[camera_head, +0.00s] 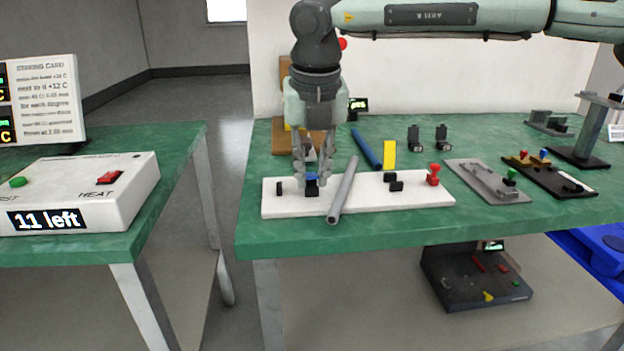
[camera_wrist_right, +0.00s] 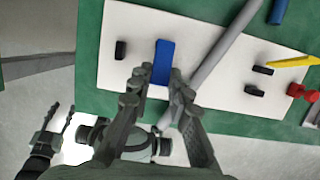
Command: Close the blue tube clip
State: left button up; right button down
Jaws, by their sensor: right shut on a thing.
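The blue tube clip (camera_head: 311,177) sits on the white board (camera_head: 365,202), left of a grey tube (camera_head: 343,190). In the right wrist view the clip (camera_wrist_right: 163,62) is a blue block between the fingertips. My right gripper (camera_head: 312,184) reaches down from above and is shut on the clip, one finger on each side. The fingers partly hide the clip, so I cannot tell whether its lid is closed. My left gripper (camera_wrist_right: 57,122) shows only at the lower left of the right wrist view, fingers apart and empty.
The grey tube slants across the board close to my right gripper. The board also holds black blocks (camera_head: 396,186) and a red part (camera_head: 433,175). A blue tube (camera_head: 367,149) and a yellow piece (camera_head: 389,155) are behind. Grey (camera_head: 485,182) and black (camera_head: 550,177) fixtures stand right.

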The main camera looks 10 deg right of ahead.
jog(key=c, duration=1.4)
grip_release()
jog(key=v, duration=1.2)
